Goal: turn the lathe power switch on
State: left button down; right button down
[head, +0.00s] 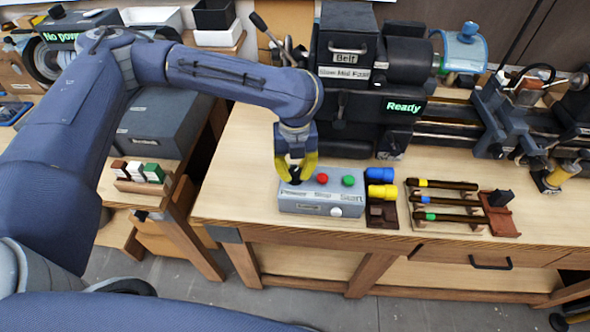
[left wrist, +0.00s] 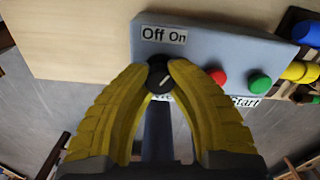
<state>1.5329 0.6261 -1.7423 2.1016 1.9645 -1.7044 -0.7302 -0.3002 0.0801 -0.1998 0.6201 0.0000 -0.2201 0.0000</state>
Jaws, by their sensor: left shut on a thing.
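The grey switch box (head: 315,197) sits at the front edge of the lathe bench, with labels that read Power, Stop and Start. Its black power knob (left wrist: 159,77) shows in the left wrist view below an "Off On" label (left wrist: 164,34); a pale mark on it slants up to the right, toward On. My left gripper (head: 295,175) comes down over the box's left end, its yellow fingers shut on the knob from both sides. The red stop button (head: 322,178) and the green start button (head: 348,181) are to the right of the fingers. My right gripper is not in view.
The lathe (head: 375,70) stands behind the box, and a "Ready" sign (head: 403,107) is lit on it. Blue and yellow cylinders (head: 381,191) and several dark tools (head: 445,200) lie to the right. The bench top left of the box is clear.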

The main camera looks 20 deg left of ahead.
aim_at(295, 171)
pick_arm(q)
jog(key=shift+m, duration=1.1)
jog(key=c, duration=1.1)
grip_release()
jog(key=shift+o, duration=0.2)
jog(key=shift+r, duration=0.1)
notch_tip(295, 171, up, 12)
